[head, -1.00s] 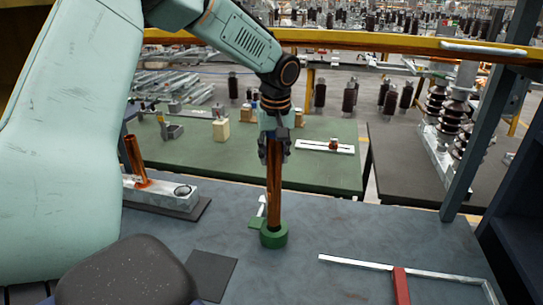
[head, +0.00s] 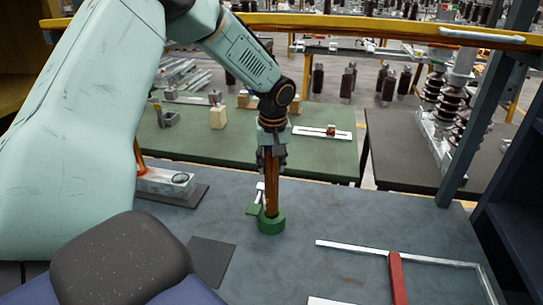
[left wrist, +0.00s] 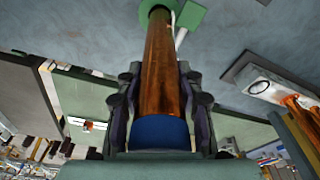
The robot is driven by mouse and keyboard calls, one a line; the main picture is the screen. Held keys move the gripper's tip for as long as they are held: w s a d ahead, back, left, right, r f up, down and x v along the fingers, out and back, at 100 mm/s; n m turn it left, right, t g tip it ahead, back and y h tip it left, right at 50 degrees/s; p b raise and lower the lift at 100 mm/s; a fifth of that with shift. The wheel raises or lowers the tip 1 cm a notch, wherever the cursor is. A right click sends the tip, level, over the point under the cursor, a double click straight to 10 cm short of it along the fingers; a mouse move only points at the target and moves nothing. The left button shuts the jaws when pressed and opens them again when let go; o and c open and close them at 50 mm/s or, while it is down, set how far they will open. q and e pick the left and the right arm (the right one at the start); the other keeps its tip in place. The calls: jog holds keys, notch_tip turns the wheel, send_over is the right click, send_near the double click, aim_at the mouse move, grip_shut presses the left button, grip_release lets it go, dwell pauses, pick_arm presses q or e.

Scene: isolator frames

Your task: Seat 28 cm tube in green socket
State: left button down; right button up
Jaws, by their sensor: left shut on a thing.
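The copper-coloured tube (head: 271,195) stands upright on the bench. Its lower end meets the ring of the green socket (head: 271,226) and appears to be inside it; how deep is hidden. My left gripper (head: 271,163) is shut on the upper part of the tube, above the socket. In the left wrist view the tube (left wrist: 160,70) runs between the fingers, with a blue band (left wrist: 160,132) at its near end. The far end reaches the green socket (left wrist: 158,4) at the top edge. My right gripper is in neither view.
A metal block (head: 165,182) with another copper tube (head: 139,158) stands on the left. A white bar frame with a red bar (head: 397,278) lies at the front right. A dark flat square (head: 212,258) lies left of the socket. Bench around the socket's right is clear.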

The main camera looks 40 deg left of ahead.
pick_arm(q)
jog(key=shift+r, duration=0.1)
jog(key=c, duration=0.8)
grip_release()
jog(key=shift+s, duration=0.1)
jog(key=shift+c, duration=0.2)
jog(key=r, duration=0.4)
jog(key=d+r, duration=0.1)
jog(key=r, duration=0.3)
jog(key=s+r, duration=0.1)
jog(key=r, duration=0.3)
jog(key=shift+s+d, duration=0.1)
jog(key=shift+d, duration=0.2)
jog(key=shift+s+f, duration=0.1)
